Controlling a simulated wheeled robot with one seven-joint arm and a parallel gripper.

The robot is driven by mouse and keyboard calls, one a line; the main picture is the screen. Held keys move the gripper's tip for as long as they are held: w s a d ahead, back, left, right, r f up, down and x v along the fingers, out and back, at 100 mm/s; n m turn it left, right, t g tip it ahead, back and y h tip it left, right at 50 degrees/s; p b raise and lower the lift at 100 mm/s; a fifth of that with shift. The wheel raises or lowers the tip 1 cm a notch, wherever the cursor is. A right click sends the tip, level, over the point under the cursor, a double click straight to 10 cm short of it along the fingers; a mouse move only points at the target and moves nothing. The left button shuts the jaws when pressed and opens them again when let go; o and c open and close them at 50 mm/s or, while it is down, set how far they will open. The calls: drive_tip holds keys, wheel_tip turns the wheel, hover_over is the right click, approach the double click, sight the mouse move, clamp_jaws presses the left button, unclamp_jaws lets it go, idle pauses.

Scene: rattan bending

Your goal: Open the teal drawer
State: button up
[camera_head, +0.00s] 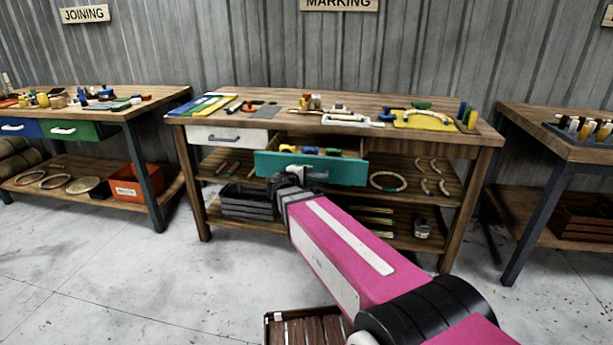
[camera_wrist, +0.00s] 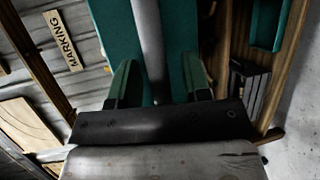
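My gripper (camera_head: 284,178) is at the left part of the handle, in front of the drawer. In the wrist view, the teal front (camera_wrist: 179,35) fills the upper middle. The handle (camera_wrist: 149,45) runs between my two fingers (camera_wrist: 160,82), with a visible gap on the right side. The fingers look spread around the bar; contact is hard to tell.
A closed white drawer (camera_head: 226,136) is left of the teal one. The tabletop (camera_head: 285,101) holds boards and tools. Lower shelves hold a dark crate (camera_head: 246,203) and rings (camera_head: 388,181). A brown slatted crate (camera_head: 305,328) is at the bottom. Floor at left is clear.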

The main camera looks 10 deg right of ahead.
drive_tip(key=v, duration=1)
drive_tip(key=shift+s+a, duration=0.3)
drive_tip(key=shift+r, duration=0.1)
drive_tip(key=s+d+f+m+g+y, duration=0.5)
drive_tip(key=d+f+g, duration=0.1)
drive_tip(key=f, duration=0.4)
drive_tip(key=s+d+f+m+g+y, duration=0.5)
drive_tip(key=d+f+g, duration=0.1)
drive_tip(key=f, duration=0.5)
drive_tip(key=shift+s+d+m, duration=0.4)
drive_tip(key=shift+d, duration=0.25)
